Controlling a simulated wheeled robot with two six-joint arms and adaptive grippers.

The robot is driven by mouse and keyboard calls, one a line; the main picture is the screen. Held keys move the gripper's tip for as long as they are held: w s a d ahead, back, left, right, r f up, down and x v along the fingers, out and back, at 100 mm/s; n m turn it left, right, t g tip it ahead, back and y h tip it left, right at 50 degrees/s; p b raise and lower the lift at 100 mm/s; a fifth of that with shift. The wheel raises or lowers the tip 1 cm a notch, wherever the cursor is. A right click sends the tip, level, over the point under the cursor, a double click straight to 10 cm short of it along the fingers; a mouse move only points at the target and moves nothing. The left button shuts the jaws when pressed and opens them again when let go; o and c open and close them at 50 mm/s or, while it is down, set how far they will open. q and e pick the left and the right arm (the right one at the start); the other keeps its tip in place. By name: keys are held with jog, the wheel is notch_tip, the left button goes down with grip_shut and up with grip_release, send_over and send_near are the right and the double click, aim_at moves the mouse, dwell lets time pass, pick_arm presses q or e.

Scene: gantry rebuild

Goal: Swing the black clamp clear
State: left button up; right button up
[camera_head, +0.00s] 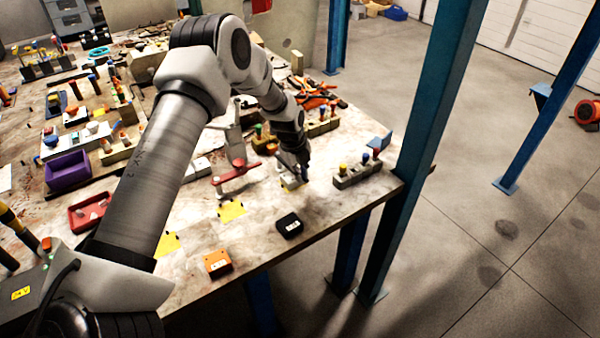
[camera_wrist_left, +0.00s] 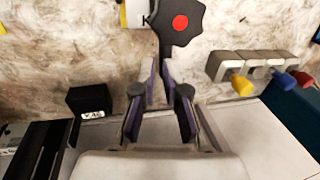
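The black clamp (camera_wrist_left: 178,24) shows at the top of the left wrist view, a dark lobed piece with a red round spot. Its narrow dark arm reaches down toward my left gripper (camera_wrist_left: 161,72). The fingertips are close together at the end of that arm; whether they press on it I cannot tell. In the head view my left gripper (camera_head: 294,172) points down over a small pale block (camera_head: 291,183) with yellow on it, near the table's right end. The clamp is hard to separate from the dark gripper there. My right gripper is not in view.
A black box (camera_head: 289,225) and an orange box (camera_head: 217,263) sit near the table's front edge. A grey block with coloured knobs (camera_head: 357,175) stands right of the gripper. A red-handled fixture (camera_head: 236,172) is on its left. A blue post (camera_head: 428,130) rises beside the table.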

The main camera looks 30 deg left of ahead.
pick_arm(q)
jog(key=shift+o, duration=0.5)
jog(key=shift+s+f, duration=0.15)
jog(key=shift+f, duration=0.25)
jog(key=shift+w, duration=0.2)
jog(key=shift+p+v, duration=0.75)
jog(key=shift+v, duration=0.15)
jog(key=p+v, duration=0.4)
jog(key=v, duration=0.3)
jog(key=shift+p, duration=0.4)
jog(key=shift+r, duration=0.1)
